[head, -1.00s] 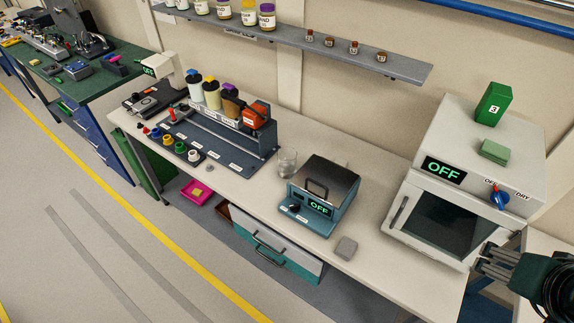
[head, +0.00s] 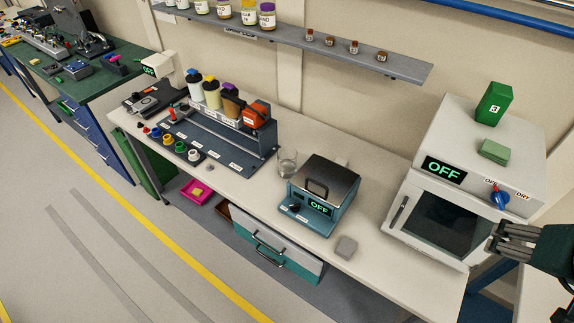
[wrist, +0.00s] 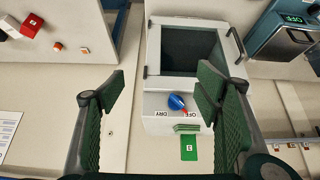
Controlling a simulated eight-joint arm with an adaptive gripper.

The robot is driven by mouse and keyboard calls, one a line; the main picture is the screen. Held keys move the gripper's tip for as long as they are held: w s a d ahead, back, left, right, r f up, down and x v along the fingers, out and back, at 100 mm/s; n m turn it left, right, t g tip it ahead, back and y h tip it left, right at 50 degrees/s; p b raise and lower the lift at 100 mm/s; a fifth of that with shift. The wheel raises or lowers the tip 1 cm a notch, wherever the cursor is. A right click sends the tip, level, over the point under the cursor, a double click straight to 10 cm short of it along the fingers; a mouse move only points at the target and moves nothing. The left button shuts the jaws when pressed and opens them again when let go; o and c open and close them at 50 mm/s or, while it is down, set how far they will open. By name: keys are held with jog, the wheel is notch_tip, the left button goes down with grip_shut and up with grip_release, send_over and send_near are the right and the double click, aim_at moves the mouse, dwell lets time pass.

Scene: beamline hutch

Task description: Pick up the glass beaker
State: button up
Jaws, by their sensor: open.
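The glass beaker (head: 287,162) stands upright on the white bench in the head view, just left of the teal box with the OFF display. It is clear and looks empty. My gripper (head: 497,239) is at the right edge of the head view, in front of the white oven's right side and far from the beaker. In the wrist view my gripper (wrist: 160,92) has its green-padded fingers spread apart with nothing between them. The beaker does not show in the wrist view.
The teal box (head: 320,194) stands right of the beaker, and a bottle rack (head: 215,140) stands to its left. The white oven (head: 470,170) fills the bench's right end. A grey block (head: 346,247) lies near the front edge. A shelf (head: 400,68) hangs above.

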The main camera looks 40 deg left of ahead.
jog(key=w+a+r+n+g, duration=0.1)
jog(key=w+a+r+n, duration=0.1)
jog(key=w+a, duration=0.3)
jog(key=w+a+r+n+g, duration=0.1)
jog(key=w+a+r, duration=0.3)
jog(key=a, duration=0.5)
jog(key=w+a+r+n+g+y, duration=0.1)
jog(key=w+a+r+n, duration=0.2)
jog(key=w+a, duration=0.4)
jog(key=shift+w+a, duration=0.25)
jog(key=shift+a, duration=0.1)
jog(key=w+a+n+g, duration=0.1)
jog(key=w+a+n, duration=0.15)
jog(key=a, duration=0.45)
jog(key=w+a+n+g, duration=0.1)
jog(key=w+a, duration=0.2)
jog(key=a, duration=0.4)
jog(key=n+g+h, duration=0.1)
jog(key=n+g, duration=0.1)
jog(key=n, duration=0.3)
send_over(287, 157)
jog(key=s+d, duration=0.2)
jog(key=s, duration=0.1)
notch_tip(287, 157, down, 10)
notch_tip(287, 157, down, 28)
jog(key=shift+w, duration=0.15)
jog(key=shift+f, duration=0.15)
jog(key=shift+f, duration=1.3)
